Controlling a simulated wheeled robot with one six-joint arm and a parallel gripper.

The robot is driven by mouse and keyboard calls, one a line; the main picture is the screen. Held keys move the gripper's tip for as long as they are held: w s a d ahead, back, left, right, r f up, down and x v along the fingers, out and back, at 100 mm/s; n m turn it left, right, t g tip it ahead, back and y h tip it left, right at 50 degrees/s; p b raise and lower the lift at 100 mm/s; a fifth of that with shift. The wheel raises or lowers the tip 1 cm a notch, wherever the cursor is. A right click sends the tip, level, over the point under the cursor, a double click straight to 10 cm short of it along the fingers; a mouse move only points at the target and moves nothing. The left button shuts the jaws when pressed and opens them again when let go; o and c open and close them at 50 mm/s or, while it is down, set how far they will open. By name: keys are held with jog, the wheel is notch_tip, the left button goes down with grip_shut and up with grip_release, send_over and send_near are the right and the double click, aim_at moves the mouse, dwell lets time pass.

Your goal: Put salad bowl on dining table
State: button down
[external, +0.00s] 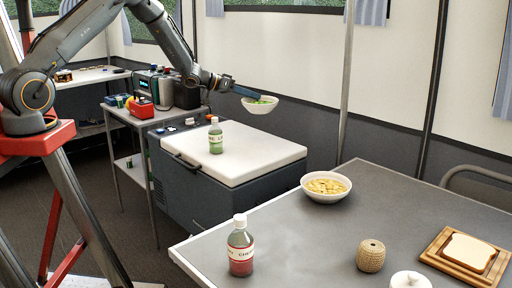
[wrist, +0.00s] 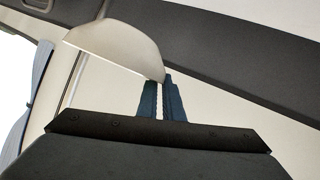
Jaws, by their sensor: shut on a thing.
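The salad bowl (external: 260,106) is a white bowl with green contents, held in the air above and behind the white-topped cooler. My gripper (external: 244,94) is shut on its left rim. In the wrist view the bowl's pale side (wrist: 118,47) shows beyond my gripper's dark fingers (wrist: 162,98); its contents are hidden there. The dining table (external: 290,235) is the grey table at the lower right, in front of and to the right of the bowl.
A bowl of yellow food (external: 326,187), a red-bottomed bottle (external: 240,250), a woven jar (external: 371,256), a white lidded pot (external: 410,280) and bread on a board (external: 468,252) stand on the table. A green bottle (external: 215,137) stands on the cooler (external: 255,160). The table's middle is clear.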

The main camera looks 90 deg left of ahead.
jog(key=w+d+r+n+y+b, duration=0.1)
jog(key=w+d+r+b, duration=0.1)
jog(key=w+d, duration=1.1)
jog(key=w+d+r+n+y+b, duration=0.1)
jog(key=w+d+r+b, duration=0.1)
jog(key=w+d, duration=1.05)
jog(key=w+d+f+b, duration=0.1)
jog(key=w+d+f, duration=0.1)
jog(key=d, duration=0.8)
jog(key=w+d+f+b, duration=0.1)
jog(key=w+d, duration=0.1)
jog(key=d, duration=0.9)
jog(key=w+d+f+b, duration=0.1)
jog(key=w+d+f, duration=0.1)
jog(key=d, duration=0.8)
jog(key=f, duration=0.1)
jog(key=d+f, duration=0.1)
jog(key=f, duration=0.3)
jog(key=shift+s+d+f, duration=0.15)
jog(key=shift+s+f, duration=0.1)
jog(key=shift+s, duration=0.05)
jog(key=shift+f, duration=2.3)
